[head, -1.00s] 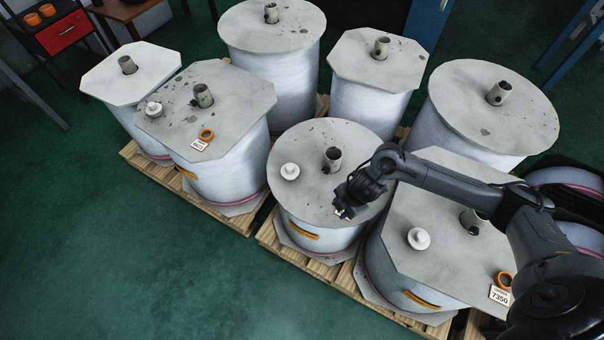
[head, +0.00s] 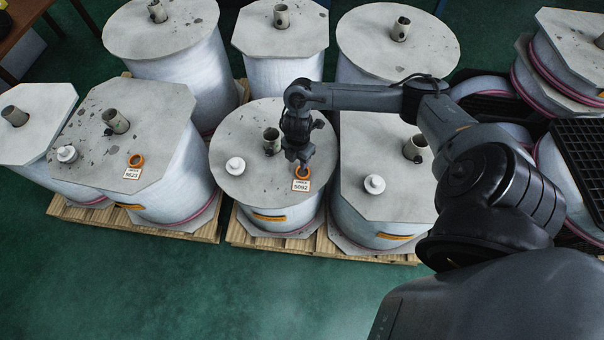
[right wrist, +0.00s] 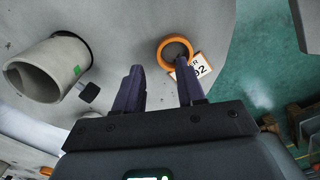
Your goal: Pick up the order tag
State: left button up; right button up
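An order tag (head: 301,184) with an orange ring (head: 302,172) lies on the grey top of the middle round drum, near its front edge. It reads 5092. My right gripper (head: 299,159) hangs just above and behind it. In the right wrist view the tag (right wrist: 195,67) is partly hidden by a finger. Its orange ring (right wrist: 175,50) lies ahead of the right-hand finger. My right gripper (right wrist: 158,78) is open, with nothing between its fingers. Another tag (head: 132,173) with an orange ring lies on the octagonal drum to the left. My left gripper is not in view.
A hollow grey post (head: 271,141) rises from the middle drum close to the gripper, with a white knob (head: 235,166) to its left. Another white knob (head: 374,184) stands on the right-hand drum. Several drums stand close around on wooden pallets. The green floor in front is clear.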

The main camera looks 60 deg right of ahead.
aim_at(298, 168)
notch_tip(298, 168, down, 5)
jog(key=shift+a+r+b, duration=0.1)
jog(key=shift+r+b, duration=0.1)
jog(key=shift+b, duration=0.65)
jog(key=shift+r, duration=0.1)
jog(key=c, duration=0.5)
grip_shut()
